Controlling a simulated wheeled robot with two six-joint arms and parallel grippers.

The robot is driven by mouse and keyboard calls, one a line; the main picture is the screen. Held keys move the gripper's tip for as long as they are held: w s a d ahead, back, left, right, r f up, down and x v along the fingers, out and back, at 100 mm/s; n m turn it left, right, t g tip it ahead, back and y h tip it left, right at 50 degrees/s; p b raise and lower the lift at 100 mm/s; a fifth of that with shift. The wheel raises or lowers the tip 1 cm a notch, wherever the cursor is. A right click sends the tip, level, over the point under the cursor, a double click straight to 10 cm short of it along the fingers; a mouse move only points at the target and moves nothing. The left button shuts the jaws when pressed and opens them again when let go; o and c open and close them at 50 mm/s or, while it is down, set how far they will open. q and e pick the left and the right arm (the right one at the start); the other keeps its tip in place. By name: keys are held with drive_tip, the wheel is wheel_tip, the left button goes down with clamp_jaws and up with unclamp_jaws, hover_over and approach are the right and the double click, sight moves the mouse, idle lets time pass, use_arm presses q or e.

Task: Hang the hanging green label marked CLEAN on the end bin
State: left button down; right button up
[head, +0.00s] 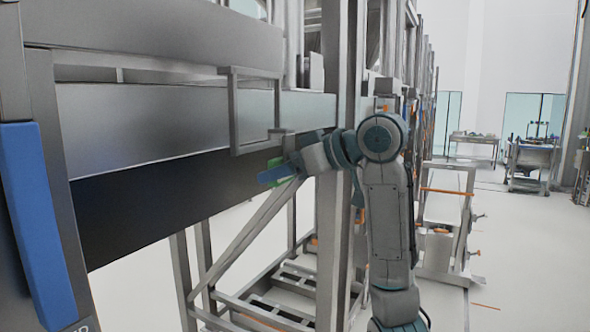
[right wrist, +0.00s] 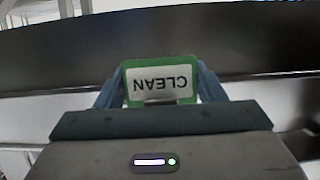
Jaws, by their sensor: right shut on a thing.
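The green label (right wrist: 160,82) has a white face reading CLEAN, upside down in the right wrist view. It sits between the blue fingers of my right gripper (right wrist: 160,96), which is shut on it. In the head view only a small green part of the label (head: 277,164) shows beside my right gripper (head: 274,174). The gripper is in front of the dark lower panel (head: 150,205) of a large steel bin-like unit (head: 160,122), below its rectangular bar frame (head: 234,112). I cannot tell whether the label touches the unit. My left gripper is not in view.
A blue upright bar (head: 36,220) stands close at the left. Steel posts (head: 331,200) and a diagonal brace (head: 245,238) are near my right arm. A low frame with orange parts (head: 446,220) stands to the right. Open floor lies beyond it.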

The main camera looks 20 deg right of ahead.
drive_tip(key=x, duration=0.5)
drive_tip(key=shift+w+a+r, duration=0.2)
drive_tip(key=shift+w, duration=0.05)
idle(0.3)
drive_tip(key=o, duration=1)
drive_tip(key=shift+c, duration=0.2)
